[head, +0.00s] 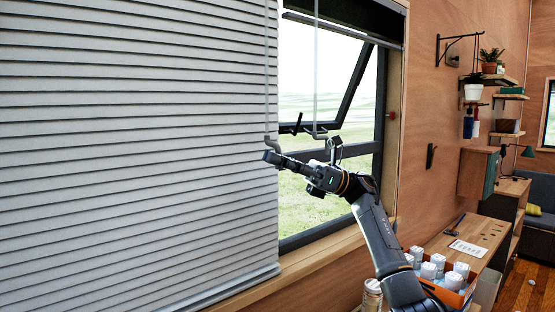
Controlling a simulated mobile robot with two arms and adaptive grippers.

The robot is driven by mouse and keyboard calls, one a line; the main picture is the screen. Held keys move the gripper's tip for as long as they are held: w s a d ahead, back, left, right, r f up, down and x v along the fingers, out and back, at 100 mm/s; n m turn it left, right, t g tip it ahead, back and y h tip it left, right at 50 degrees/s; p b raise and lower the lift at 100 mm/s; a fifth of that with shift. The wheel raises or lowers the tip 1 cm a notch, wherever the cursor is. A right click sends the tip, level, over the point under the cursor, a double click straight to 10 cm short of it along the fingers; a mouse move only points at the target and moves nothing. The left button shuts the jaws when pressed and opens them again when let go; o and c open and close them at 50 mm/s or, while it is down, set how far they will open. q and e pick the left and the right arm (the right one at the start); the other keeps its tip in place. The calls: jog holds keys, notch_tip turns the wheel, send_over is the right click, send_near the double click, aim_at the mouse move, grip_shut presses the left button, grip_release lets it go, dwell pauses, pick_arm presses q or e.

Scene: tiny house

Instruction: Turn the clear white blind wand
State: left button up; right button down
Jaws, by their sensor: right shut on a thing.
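A slim pale wand (267,80) hangs along the right edge of the lowered grey slatted blind (130,150). Its lower end bends into a short crank (271,143). My right gripper (272,157) is at this lower end, in front of the blind's edge, and is shut on the wand's end; its fingers partly hide the contact. A second similar wand (315,80) hangs to the right before the window, with its crank (318,133) above my right wrist. My left gripper is not in view.
The window (345,70) has a dark frame and a tilted open sash. A wooden sill (325,255) runs below. At lower right are a desk (478,232) and a tray (462,297) of several white containers. Shelves with plants (490,62) hang on the right wall.

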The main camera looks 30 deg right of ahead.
jog(key=c, duration=1.4)
grip_release()
jog(key=v, duration=1.2)
jog(key=shift+f, duration=0.1)
